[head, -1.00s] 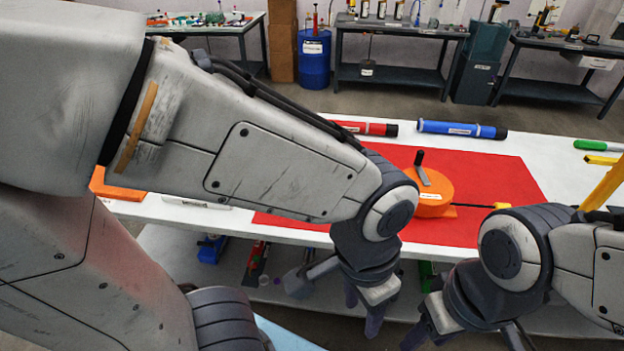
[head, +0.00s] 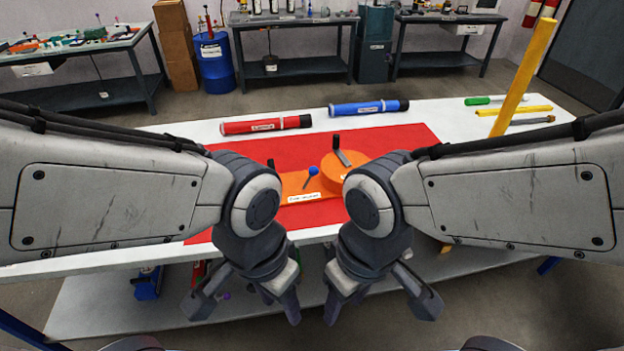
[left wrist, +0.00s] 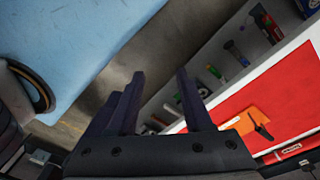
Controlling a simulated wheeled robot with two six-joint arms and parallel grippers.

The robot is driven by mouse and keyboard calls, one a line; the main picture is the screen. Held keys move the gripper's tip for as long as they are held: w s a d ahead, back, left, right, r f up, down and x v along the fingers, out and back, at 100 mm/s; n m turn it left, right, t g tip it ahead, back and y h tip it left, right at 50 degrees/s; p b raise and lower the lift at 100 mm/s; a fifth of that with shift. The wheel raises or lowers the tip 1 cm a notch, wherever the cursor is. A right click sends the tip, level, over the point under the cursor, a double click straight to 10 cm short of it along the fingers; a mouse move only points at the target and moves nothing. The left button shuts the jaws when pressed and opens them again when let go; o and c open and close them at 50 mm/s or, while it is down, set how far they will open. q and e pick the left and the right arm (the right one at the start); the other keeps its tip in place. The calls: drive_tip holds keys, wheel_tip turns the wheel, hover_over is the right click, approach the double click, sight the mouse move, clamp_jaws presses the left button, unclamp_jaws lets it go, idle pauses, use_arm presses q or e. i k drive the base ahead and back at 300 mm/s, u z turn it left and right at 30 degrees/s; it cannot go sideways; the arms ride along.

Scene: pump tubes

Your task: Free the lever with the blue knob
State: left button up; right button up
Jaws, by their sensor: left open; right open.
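An orange device (head: 297,186) rests on the red mat (head: 402,138) on the white table, partly hidden by my arms. The lever with the blue knob (head: 313,172) leans up from its flat part, with a short dark stem. A round orange drum (head: 338,176) with a black crank handle (head: 341,152) sits to its right. My left gripper (head: 243,303) and right gripper (head: 382,303) are both open and empty, low in front of the table's near edge, apart from the device. In the left wrist view, the orange device (left wrist: 243,121) lies beyond the open fingers.
A red tube (head: 262,125) and a blue tube (head: 366,108) lie behind the mat. A yellow post (head: 522,78) rises at the right, near a green-handled tool (head: 484,100). A lower shelf (head: 100,300) holds several items.

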sight(313, 170)
drive_tip(key=k, duration=0.6)
drive_tip(key=u, duration=0.5)
drive_tip(key=i, duration=0.8)
drive_tip(key=z, duration=0.55)
drive_tip(key=i, duration=0.8)
drive_tip(key=z, duration=0.75)
